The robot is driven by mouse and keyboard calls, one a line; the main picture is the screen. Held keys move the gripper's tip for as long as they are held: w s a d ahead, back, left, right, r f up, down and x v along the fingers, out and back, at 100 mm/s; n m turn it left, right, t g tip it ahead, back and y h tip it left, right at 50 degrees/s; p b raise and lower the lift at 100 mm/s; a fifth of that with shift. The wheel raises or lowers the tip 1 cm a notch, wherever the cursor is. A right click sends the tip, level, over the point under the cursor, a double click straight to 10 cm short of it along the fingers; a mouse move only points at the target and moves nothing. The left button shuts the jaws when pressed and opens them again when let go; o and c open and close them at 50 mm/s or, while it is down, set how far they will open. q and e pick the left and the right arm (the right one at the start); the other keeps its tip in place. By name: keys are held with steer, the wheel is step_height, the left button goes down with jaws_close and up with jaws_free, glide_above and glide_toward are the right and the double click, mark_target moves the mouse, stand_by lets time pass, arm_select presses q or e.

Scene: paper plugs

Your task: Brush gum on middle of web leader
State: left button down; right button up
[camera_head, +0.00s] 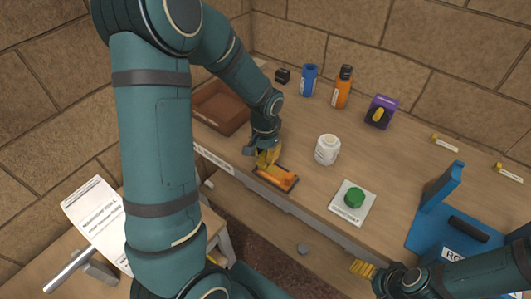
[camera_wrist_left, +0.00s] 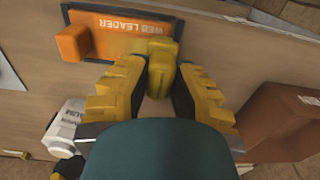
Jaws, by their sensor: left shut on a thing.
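The web leader (camera_head: 277,178) is an orange strip in a dark frame at the bench's front edge. In the left wrist view its label reads WEB LEADER (camera_wrist_left: 136,25), with a brighter orange block at its left end. My left gripper (camera_head: 267,157) is over the web leader's left part, shut on a yellow tool (camera_wrist_left: 163,68), which appears to be the brush. The tool's far end overlaps the strip in the wrist view; I cannot tell whether it touches. The white gum jar (camera_head: 327,150) stands upright to the right. My right gripper (camera_head: 364,268) is low at the right; its fingers are too small to judge.
A brown tray (camera_head: 220,104) lies behind my left arm. A blue bottle (camera_head: 309,80), an orange bottle (camera_head: 343,87) and a purple box (camera_head: 381,112) stand at the back. A green cap (camera_head: 354,197) sits on a white card. A blue fixture (camera_head: 431,222) is at the right.

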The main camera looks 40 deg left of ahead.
mark_target(265, 152)
arm_select(q)
steer(key=shift+r+p, duration=1.15)
steer(key=shift+r, duration=0.45)
steer(key=shift+r+p, duration=1)
steer(key=shift+r, duration=0.35)
steer(key=shift+r+p, duration=1.2)
steer(key=shift+r, duration=0.35)
steer(key=shift+f, duration=0.1)
steer(key=shift+w, duration=0.15)
